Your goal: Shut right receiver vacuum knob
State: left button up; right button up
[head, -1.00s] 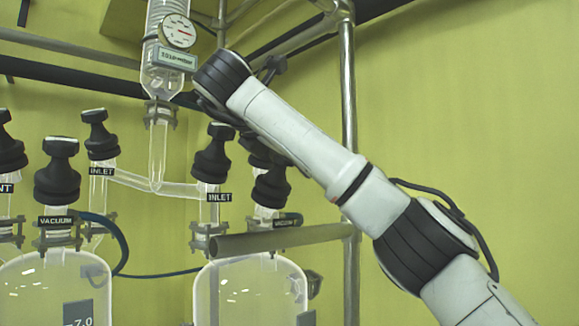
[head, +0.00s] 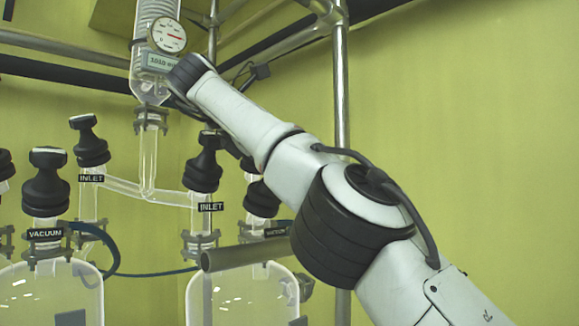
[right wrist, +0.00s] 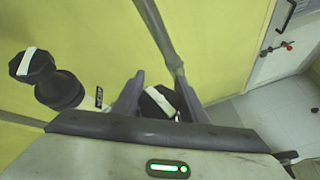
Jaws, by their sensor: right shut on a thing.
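The right receiver's vacuum knob (head: 262,200) is black and sits above the right glass receiver (head: 240,295), partly hidden behind my right arm. A small dark label, probably the vacuum label (head: 277,232), shows below it. In the right wrist view, a black knob with a white bar on top (right wrist: 150,105) lies between the two fingers of my right gripper (right wrist: 158,98). The gripper is shut on this knob, and the white bar lies aslant between the fingers. In the head view the arm hides the gripper. My left gripper is not in view.
The right inlet knob (head: 205,165) stands just left of the vacuum knob; a similar knob (right wrist: 45,80) is left of the fingers in the wrist view. A horizontal metal bar (head: 245,254) crosses before the right receiver. A steel post (head: 341,100) rises behind my arm.

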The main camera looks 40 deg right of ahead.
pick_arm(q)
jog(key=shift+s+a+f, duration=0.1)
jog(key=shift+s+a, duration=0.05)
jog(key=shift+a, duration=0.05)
pick_arm(e)
jog(key=shift+a+f, duration=0.1)
jog(key=shift+f, duration=0.15)
jog(key=o, duration=1.1)
jog(key=shift+c, duration=0.2)
jog(key=shift+r, duration=0.1)
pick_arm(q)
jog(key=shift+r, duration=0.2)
